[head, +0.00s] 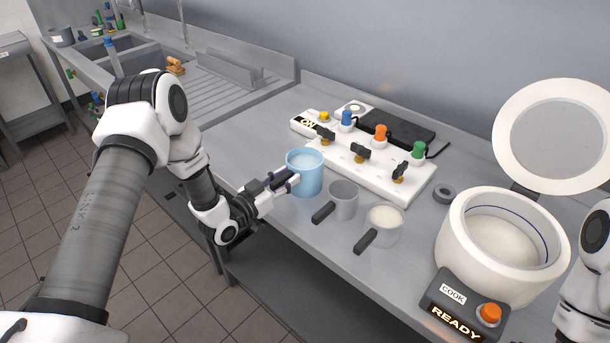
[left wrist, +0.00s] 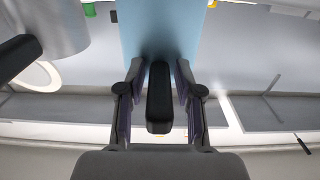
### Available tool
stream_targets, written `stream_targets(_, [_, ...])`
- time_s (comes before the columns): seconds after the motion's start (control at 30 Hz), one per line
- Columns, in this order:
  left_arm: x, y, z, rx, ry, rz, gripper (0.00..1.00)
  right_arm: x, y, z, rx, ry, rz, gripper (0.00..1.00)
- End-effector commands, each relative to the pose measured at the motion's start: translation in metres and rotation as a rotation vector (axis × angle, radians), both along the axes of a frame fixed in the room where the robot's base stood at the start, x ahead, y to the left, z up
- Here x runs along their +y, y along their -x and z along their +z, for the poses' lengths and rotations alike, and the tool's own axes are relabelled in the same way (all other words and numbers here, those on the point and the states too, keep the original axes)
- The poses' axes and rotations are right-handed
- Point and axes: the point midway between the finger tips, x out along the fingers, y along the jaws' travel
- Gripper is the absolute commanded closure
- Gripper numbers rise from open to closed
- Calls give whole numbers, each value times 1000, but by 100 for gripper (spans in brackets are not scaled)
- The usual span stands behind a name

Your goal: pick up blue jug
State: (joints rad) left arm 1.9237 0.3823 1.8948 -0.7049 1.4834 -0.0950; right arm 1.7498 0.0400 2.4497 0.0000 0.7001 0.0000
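The light blue jug (head: 307,180) stands upright on the steel counter, with pale contents inside. My left gripper (head: 285,182) is at the jug's left side, around its handle. In the left wrist view the jug's black handle (left wrist: 159,98) lies between the two fingers of my left gripper (left wrist: 159,105), with a gap on each side, so the gripper is open. The jug's blue wall (left wrist: 160,30) is just beyond the fingertips. Of my right arm only a link shows at the right edge; its gripper is out of view.
A grey cup (head: 344,199) and a white-filled cup (head: 386,222) stand to the right of the jug. A white valve panel (head: 340,165) with coloured knobs is close behind. A round cooker (head: 460,235) with raised lid stands at right. The counter's front edge is near my gripper.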

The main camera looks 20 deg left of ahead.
Motion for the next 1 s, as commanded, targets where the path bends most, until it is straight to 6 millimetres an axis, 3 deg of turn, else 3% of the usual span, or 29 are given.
stream_targets(0.03, [0, 0, 0, 0, 0, 0, 92, 0, 0, 0, 0, 0, 0, 60])
stream_targets(0.07, [0, 0, 0, 0, 0, 0, 100, 0, 0, 0, 0, 0, 0, 60])
stream_targets(0.57, [0, 0, 9, -1, 0, 0, 100, 0, 0, -2, 0, 0, 0, 60])
stream_targets(0.9, [0, 0, 83, -5, 2, 0, 100, 0, 0, -15, 0, 0, 0, 60])
stream_targets(1.0, [0, 0, 97, -3, 0, -1, 100, 0, 0, -16, 0, 0, 0, 60])
